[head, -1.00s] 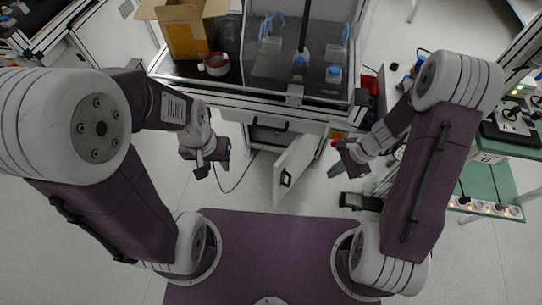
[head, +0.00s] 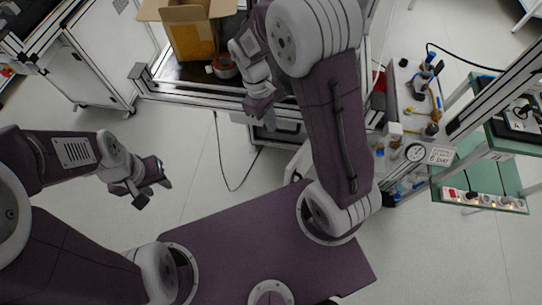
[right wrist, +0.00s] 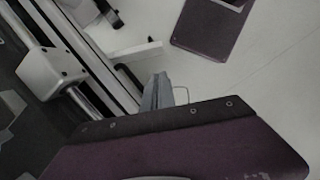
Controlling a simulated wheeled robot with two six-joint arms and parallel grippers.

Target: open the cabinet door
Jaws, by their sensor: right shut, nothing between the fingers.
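The white cabinet door (head: 296,166) stands swung out below the bench in the head view, mostly hidden behind my right arm. In the right wrist view, a white panel (right wrist: 138,50) with a black handle (right wrist: 130,76) shows beyond the fingers and looks like this door. My right gripper (head: 268,120) is over the cabinet front (head: 284,132) in the head view. Its fingers (right wrist: 160,92) are together and empty in the right wrist view, apart from the handle. My left gripper (head: 156,196) is open and empty over bare floor, away from the cabinet.
The bench above the cabinet has a metal frame edge (head: 185,97) and carries a cardboard box (head: 190,38) and a tape roll (head: 224,66). A black cable (head: 222,165) lies on the floor. Equipment with a gauge (head: 415,152) stands to the right.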

